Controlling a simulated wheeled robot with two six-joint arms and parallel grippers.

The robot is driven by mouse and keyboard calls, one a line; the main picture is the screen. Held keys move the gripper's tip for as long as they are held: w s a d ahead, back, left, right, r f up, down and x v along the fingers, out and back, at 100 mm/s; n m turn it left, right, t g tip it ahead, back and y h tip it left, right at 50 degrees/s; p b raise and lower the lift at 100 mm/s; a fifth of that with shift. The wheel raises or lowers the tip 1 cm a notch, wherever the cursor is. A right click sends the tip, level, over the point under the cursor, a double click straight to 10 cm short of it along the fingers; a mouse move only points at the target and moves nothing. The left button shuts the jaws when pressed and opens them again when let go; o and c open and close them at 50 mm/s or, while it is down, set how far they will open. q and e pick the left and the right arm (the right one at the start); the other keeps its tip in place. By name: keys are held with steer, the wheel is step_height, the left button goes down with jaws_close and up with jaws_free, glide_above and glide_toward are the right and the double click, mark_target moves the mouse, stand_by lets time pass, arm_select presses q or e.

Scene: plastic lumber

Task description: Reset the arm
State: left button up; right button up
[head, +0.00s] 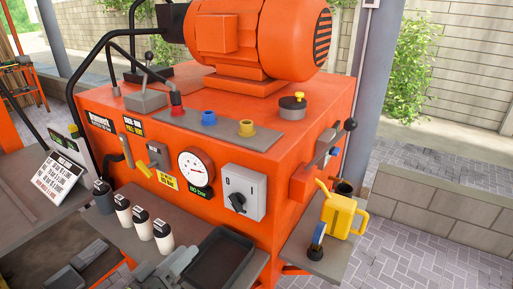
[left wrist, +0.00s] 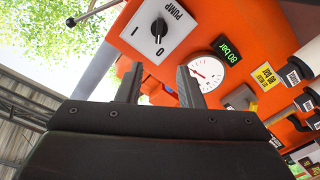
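My left gripper (head: 182,258) shows at the bottom of the head view, grey, in front of the orange machine (head: 285,185) and beside a dark tray. In the left wrist view its two fingers (left wrist: 158,75) stand apart with nothing between them, so it is open and empty. Beyond the fingers are the machine's pump switch (left wrist: 158,28), a round white gauge (left wrist: 207,72) and a green-lit display (left wrist: 228,50). The switch (head: 242,192) and gauge (head: 196,169) also show in the head view, apart from the gripper. My right gripper is in neither view.
Several capped bottles (head: 142,222) stand on the front shelf, left of the dark tray (head: 221,261). A yellow can (head: 343,215) stands on a side shelf (head: 318,262). Levers, a motor (head: 260,38) and a black pipe rise from the machine. Paved floor (head: 415,235) is clear at right.

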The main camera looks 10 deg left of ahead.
arm_select(q)
steer(key=s+a+f+m+g+y, duration=0.1)
steer(key=s+a+f+g+y, duration=0.25)
steer(key=s+f+g, duration=0.55)
steer(key=s+a+f+m+g+y, duration=0.2)
steer(key=s+a+f+g+y, duration=0.15)
steer(key=s+f, duration=0.55)
step_height(320, 180, down, 23)
steer(key=s+a+g, duration=0.1)
steer(key=s+g, duration=0.1)
steer(key=s+d+f+g, duration=0.1)
steer(key=s+f, duration=1.4)
steer(key=f, duration=0.1)
steer(key=shift+d+f, duration=0.15)
steer(key=shift+f, duration=0.15)
